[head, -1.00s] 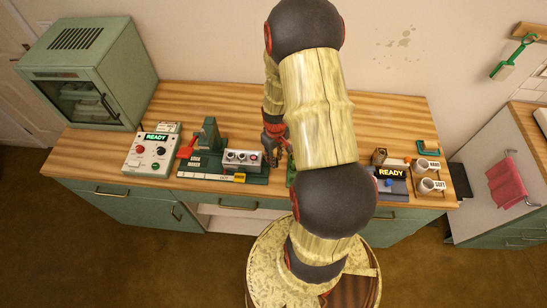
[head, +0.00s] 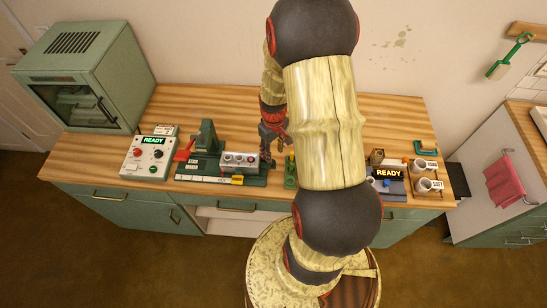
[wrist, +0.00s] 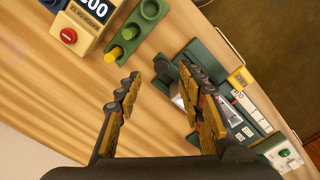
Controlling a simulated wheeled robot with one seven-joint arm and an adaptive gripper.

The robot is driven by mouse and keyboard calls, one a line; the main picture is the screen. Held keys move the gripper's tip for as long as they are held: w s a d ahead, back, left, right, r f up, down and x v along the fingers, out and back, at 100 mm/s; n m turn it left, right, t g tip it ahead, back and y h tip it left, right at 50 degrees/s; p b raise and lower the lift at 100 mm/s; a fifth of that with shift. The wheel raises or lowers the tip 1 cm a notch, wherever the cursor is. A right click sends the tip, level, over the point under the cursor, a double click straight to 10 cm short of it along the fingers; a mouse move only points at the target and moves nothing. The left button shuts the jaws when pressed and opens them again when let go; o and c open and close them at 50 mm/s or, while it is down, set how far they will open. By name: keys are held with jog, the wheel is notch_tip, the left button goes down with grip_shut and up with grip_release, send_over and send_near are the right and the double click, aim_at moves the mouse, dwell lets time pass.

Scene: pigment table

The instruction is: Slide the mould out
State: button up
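The mould (head: 239,159) is a grey block with round holes in its top. It sits on the right part of the green press base (head: 200,179), beside the upright green press column (head: 204,136) with its red lever (head: 184,151). My gripper (head: 270,148) is just right of and behind the mould, apart from it in the head view. In the wrist view my gripper (wrist: 160,76) is open, with nothing between its fingers. The press base (wrist: 212,62) lies beyond the right finger there, and that finger hides much of the mould area.
A green holder (head: 290,172) with a yellow peg stands right of the press. A control box (head: 150,156) reading READY is to the left, and a green oven (head: 87,75) stands at the far left. Cups (head: 424,185) stand at the right. The rear tabletop is clear.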

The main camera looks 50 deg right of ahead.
notch_tip(320, 180, up, 6)
jog(key=shift+r, duration=0.15)
jog(key=shift+s, duration=0.1)
dwell(0.6)
